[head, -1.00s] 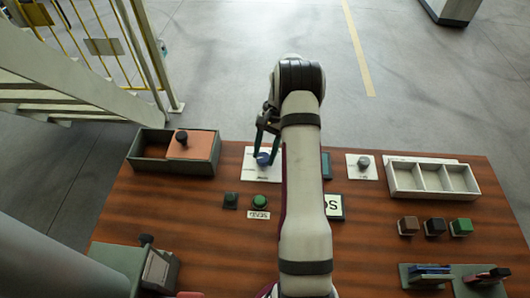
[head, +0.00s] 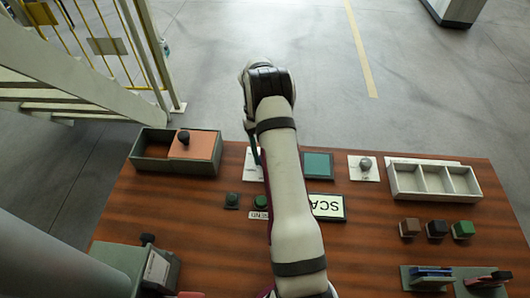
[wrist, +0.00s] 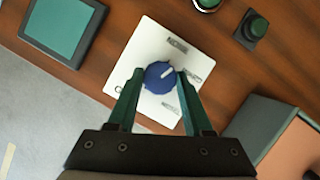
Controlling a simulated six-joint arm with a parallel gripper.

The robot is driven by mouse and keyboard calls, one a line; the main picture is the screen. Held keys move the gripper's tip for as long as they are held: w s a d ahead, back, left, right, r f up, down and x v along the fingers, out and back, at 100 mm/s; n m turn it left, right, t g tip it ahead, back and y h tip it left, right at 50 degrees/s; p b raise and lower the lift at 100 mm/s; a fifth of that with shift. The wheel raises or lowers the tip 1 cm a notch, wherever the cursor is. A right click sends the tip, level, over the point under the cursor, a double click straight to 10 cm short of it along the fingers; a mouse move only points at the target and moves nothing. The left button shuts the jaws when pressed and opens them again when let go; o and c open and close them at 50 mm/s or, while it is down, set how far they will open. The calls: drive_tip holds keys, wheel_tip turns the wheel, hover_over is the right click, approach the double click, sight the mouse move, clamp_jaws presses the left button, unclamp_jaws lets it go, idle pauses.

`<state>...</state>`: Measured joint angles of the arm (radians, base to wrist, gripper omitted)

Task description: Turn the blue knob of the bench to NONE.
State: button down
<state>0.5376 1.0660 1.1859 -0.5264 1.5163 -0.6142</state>
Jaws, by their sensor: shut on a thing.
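The blue knob (wrist: 159,77) sits on a white plate (wrist: 150,48) with several small printed labels around it. Its white pointer mark faces the upper right in the wrist view, between the top label (wrist: 176,43) and the right-hand label (wrist: 192,77). The top label seems to read NONE; the others are hard to read. My gripper (wrist: 160,75) has its two green fingers on either side of the knob, shut on it. In the head view my arm hides the knob, and only a strip of the white plate (head: 252,172) shows.
A dark-framed green panel (head: 317,164) and a SCA sign (head: 328,207) lie right of my arm. Dark and green buttons (head: 232,200) sit in front of the plate. An open box with an orange lid (head: 196,147) stands left, a white divided tray (head: 434,180) right.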

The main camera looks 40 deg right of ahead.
drive_tip(key=shift+a+n+h, duration=0.1)
drive_tip(key=shift+n+h, duration=0.6)
drive_tip(key=shift+n, duration=1.1)
drive_tip(key=shift+c, duration=1.5)
unclamp_jaws()
drive_tip(key=v, duration=1.5)
drive_tip(key=shift+w+r, duration=0.3)
drive_tip(key=shift+w, duration=0.05)
